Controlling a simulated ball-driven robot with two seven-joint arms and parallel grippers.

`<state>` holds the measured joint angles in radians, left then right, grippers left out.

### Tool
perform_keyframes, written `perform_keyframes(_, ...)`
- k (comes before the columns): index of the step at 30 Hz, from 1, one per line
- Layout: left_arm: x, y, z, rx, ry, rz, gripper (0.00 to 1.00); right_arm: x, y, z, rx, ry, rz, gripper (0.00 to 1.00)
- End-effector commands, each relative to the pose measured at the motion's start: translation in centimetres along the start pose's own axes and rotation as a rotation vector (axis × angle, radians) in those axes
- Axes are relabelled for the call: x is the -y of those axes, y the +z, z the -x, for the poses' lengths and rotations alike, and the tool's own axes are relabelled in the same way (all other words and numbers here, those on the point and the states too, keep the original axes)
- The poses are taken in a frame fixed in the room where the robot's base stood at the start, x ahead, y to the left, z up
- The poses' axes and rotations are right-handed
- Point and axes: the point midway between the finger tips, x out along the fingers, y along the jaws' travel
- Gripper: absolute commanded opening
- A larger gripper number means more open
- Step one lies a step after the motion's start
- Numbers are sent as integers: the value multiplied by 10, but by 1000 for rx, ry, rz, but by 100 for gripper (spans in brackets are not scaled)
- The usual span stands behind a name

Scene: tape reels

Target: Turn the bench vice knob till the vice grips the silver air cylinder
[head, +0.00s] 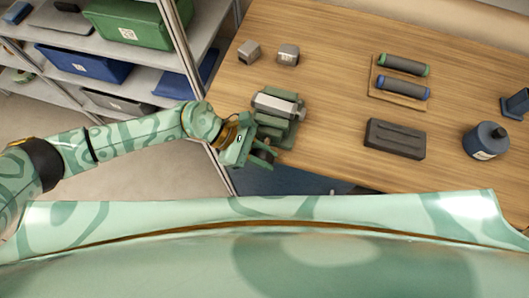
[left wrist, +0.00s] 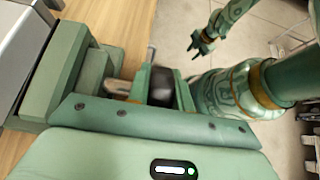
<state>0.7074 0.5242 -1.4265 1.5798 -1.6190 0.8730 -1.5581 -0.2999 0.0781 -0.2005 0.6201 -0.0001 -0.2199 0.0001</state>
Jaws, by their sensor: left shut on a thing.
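The green bench vice (head: 272,131) stands at the table's near left edge; it also shows in the left wrist view (left wrist: 62,75). The silver air cylinder (head: 279,105) lies in the vice jaws, with its end at the upper left of the left wrist view (left wrist: 22,40). I cannot tell whether both jaws press on it. My left gripper (head: 263,157) is at the vice's near side, shut on the dark vice knob (left wrist: 161,86), one finger on each side. The knob is mostly hidden in the head view. My right gripper (left wrist: 201,43) appears small in the left wrist view, empty, its fingers apart.
Two small grey blocks (head: 249,51) (head: 288,55) sit behind the vice. To the right are a tray with two rollers (head: 403,77), a dark slotted block (head: 395,139) and a dark blue canister (head: 486,140). Shelves with bins (head: 133,25) stand at the left.

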Motion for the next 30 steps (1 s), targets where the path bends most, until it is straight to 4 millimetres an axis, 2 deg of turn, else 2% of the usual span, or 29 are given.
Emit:
perform_keyframes(9,-1,1,0,0,2,0,0,-1,0,0,1,1,1,36)
perform_keyframes(10,-1,1,0,0,2,0,25,-1,0,0,1,1,1,36)
perform_keyframes(12,-1,1,0,0,1,0,44,-1,1,0,1,2,1,36)
perform_keyframes(25,0,0,0,0,0,0,44,-2,1,0,1,3,1,36)
perform_keyframes(30,-1,-1,15,-1,2,0,44,-2,1,0,2,3,1,36)
